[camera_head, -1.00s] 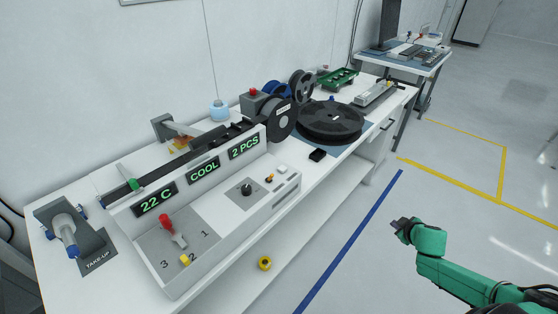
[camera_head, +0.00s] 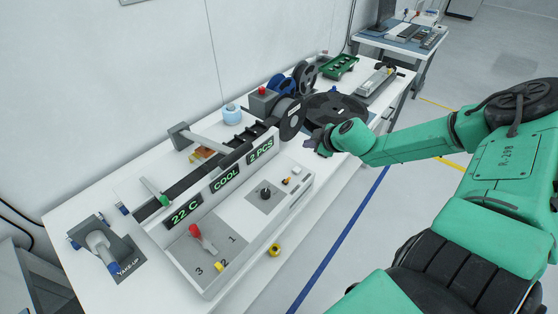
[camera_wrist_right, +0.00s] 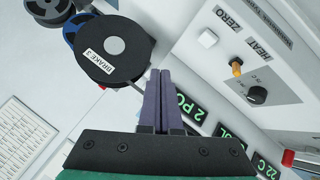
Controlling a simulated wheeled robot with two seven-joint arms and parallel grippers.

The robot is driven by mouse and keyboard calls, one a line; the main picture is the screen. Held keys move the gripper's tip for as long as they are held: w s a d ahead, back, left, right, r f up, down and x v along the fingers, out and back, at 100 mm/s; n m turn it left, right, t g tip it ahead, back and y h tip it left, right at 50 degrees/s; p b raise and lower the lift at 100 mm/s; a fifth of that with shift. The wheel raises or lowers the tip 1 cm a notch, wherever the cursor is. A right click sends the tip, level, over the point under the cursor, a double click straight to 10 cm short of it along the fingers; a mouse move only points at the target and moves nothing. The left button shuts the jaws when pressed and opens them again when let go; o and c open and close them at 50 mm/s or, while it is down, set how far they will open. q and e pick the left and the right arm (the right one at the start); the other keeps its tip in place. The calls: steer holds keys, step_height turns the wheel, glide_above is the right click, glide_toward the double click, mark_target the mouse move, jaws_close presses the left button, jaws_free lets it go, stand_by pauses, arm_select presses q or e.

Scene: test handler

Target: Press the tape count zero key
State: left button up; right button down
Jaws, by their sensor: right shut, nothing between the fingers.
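The zero key is a white square button on the light panel of the tape machine (camera_head: 215,262). In the right wrist view the key (camera_wrist_right: 208,38) sits beside the printed word ZERO. In the head view the key (camera_head: 297,170) is at the panel's right end. My right gripper (camera_head: 318,140) is shut and empty, a little beyond and to the right of the key. In the wrist view its closed fingers (camera_wrist_right: 158,75) are to the left of the key and apart from it. The count display (camera_head: 261,151) reads 2 PCS. My left gripper is not in view.
An orange-tipped heat switch (camera_wrist_right: 236,66) and a black knob (camera_wrist_right: 257,95) are close to the key. A reel marked BRAKE 3 (camera_wrist_right: 125,68) stands beside the fingers. A red-handled lever (camera_head: 195,232) is at the panel's near end. The floor at right is open.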

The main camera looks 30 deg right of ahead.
mark_target(300, 171)
arm_select(q)
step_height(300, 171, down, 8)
steer(key=b, duration=0.8)
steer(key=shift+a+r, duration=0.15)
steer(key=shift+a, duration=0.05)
arm_select(e)
steer(key=f, duration=0.2)
steer(key=a+f, duration=0.1)
steer(key=f, duration=0.2)
steer(key=a+f, duration=0.1)
steer(key=f, duration=0.1)
steer(key=shift+w+a+f, duration=0.15)
steer(key=shift+w+f, duration=0.15)
steer(key=shift+f, duration=0.1)
steer(key=shift+f, duration=0.1)
stand_by(0.7)
arm_select(q)
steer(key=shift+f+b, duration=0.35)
steer(key=shift+b, duration=0.15)
arm_select(e)
steer(key=shift+f, duration=0.3)
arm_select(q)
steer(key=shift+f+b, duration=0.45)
arm_select(e)
steer(key=shift+f, duration=0.5)
arm_select(q)
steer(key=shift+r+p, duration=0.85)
steer(key=shift+p, duration=0.05)
arm_select(e)
steer(key=shift+r, duration=0.9)
